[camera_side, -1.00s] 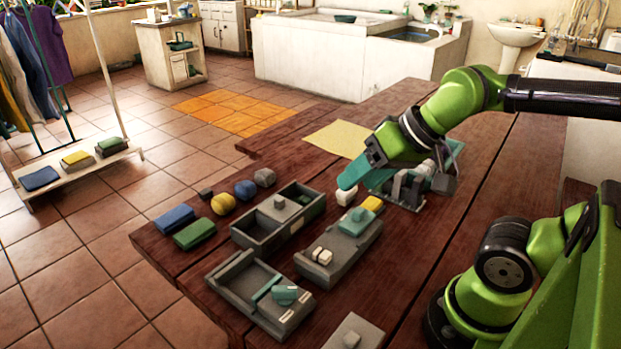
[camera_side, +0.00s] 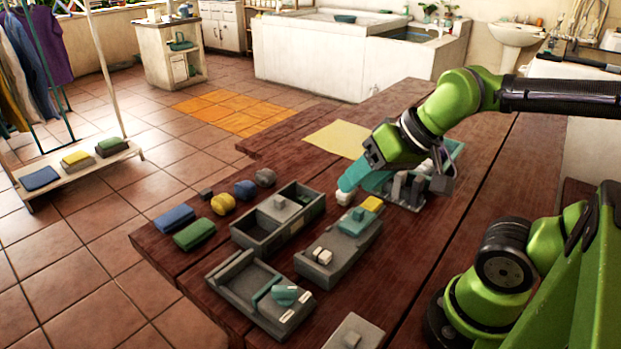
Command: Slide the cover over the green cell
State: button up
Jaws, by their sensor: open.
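A grey open box (camera_side: 254,240) stands on the wooden table. A flat grey cover with a small knob (camera_side: 280,206) sits across the middle of it. Green shows in the cell at its right, far end (camera_side: 304,199), partly hidden by the cover. The near-left cell is uncovered and looks empty and dark. My gripper (camera_side: 385,184) is open, to the right of the box and apart from it, low over the table. A teal finger points toward the lower left. Its other finger is hard to make out against the grey and teal things behind.
A grey tray with a teal block (camera_side: 355,221) and yellow block (camera_side: 371,204) stands between box and gripper. Another grey tray (camera_side: 240,284) is in front. Blue (camera_side: 174,218) and green (camera_side: 195,234) blocks and several small round pieces lie left. A yellow sheet (camera_side: 337,139) lies behind.

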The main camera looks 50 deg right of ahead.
jog(key=w+d+g, duration=0.2)
jog(key=w+g, duration=0.1)
jog(key=w, duration=0.9)
jog(key=n+g+h, duration=0.2)
jog(key=n+g, duration=0.2)
send_over(280, 198)
jog(key=shift+f, duration=0.95)
notch_tip(280, 198, down, 16)
jog(key=shift+a+r, duration=0.1)
jog(key=shift+a, duration=0.05)
jog(key=shift+c, duration=0.2)
grip_shut()
